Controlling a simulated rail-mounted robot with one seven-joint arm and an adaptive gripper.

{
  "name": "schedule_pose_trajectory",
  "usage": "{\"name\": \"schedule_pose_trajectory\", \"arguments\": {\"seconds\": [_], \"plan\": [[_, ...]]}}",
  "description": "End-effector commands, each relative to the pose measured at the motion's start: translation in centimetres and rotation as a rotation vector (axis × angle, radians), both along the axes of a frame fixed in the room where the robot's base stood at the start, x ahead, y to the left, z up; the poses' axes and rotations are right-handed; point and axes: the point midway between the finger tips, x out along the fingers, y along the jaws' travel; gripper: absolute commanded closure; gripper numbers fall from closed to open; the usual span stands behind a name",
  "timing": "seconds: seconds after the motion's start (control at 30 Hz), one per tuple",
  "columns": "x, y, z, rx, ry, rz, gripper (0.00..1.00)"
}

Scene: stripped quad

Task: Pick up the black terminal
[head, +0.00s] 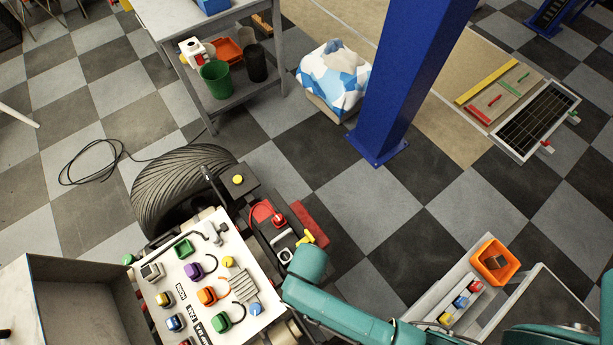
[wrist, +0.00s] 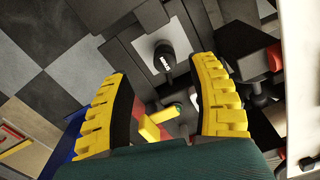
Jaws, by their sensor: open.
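A black terminal (wrist: 164,57) with a rounded cap and small white lettering shows in the upper middle of the wrist view, on a grey block. My gripper (wrist: 162,72) has two yellow ribbed fingers with dark inner pads, spread apart. The terminal appears between and just past the fingertips; the remaining distance is hard to judge. Nothing is held between the fingers. In the head view my teal arm reaches over the right side of the quad, and I cannot make out the terminal or the fingers clearly there.
A yellow handle (wrist: 160,123) by a red part shows between the fingers in the wrist view. In the head view, a red-capped part (head: 277,219) and a red block (head: 309,221) are close by. The white panel (head: 205,262) with colored connectors lies left; the tire (head: 175,188) stands behind.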

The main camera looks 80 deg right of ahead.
Motion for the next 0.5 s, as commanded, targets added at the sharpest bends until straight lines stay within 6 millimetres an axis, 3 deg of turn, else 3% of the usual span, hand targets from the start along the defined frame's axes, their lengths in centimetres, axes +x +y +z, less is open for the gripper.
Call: {"name": "schedule_pose_trajectory", "arguments": {"seconds": [0.17,0.33,0.5], "plan": [[0.3,-0.1,-1.9,0.000,-0.001,0.000,0.40],[0.6,-0.3,-5.0,0.000,0.000,0.000,0.40],[0.7,-0.3,-5.4,-0.001,-0.003,0.000,0.40]]}}
